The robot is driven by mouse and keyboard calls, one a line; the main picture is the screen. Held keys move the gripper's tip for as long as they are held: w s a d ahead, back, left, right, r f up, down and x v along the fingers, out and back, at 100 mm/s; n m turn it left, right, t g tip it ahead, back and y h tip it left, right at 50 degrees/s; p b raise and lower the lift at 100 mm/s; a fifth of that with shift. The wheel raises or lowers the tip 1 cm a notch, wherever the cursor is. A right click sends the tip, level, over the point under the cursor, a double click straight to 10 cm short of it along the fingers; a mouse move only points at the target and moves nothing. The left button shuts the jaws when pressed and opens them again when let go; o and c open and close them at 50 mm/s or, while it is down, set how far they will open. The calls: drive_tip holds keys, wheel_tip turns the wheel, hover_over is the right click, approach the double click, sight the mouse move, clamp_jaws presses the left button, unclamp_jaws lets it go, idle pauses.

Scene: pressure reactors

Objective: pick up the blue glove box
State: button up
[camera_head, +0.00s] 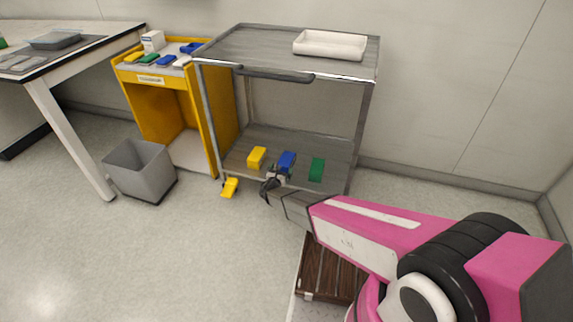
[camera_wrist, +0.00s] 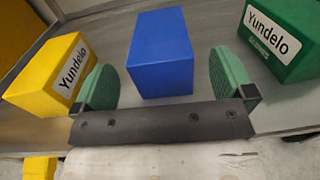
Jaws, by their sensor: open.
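The blue glove box (camera_head: 287,160) stands on the lower shelf of the grey cart, between a yellow box and a green box. In the wrist view the blue box (camera_wrist: 160,55) shows a plain blue face, ahead of and between my two green finger pads. My gripper (camera_head: 272,182) is at the shelf's front edge, just in front of the blue box. In the wrist view my gripper (camera_wrist: 165,85) is open, with nothing held. A gap shows on each side of the blue box; how deep the fingers reach beside it I cannot tell.
The yellow box (camera_head: 257,157) and green box (camera_head: 317,169) flank it closely. The cart's upper shelf (camera_head: 260,50) overhangs and carries a white tray (camera_head: 330,44). Another yellow item (camera_head: 230,187) lies at the cart's front left. A grey bin (camera_head: 140,172) stands left on open floor.

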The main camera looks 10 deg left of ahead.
sight(284, 162)
drive_tip(key=w, duration=0.5)
drive_tip(key=shift+d+r, duration=0.15)
drive_tip(key=shift+d, duration=0.1)
drive_tip(key=c, duration=1.1)
drive_tip(key=shift+r, duration=0.1)
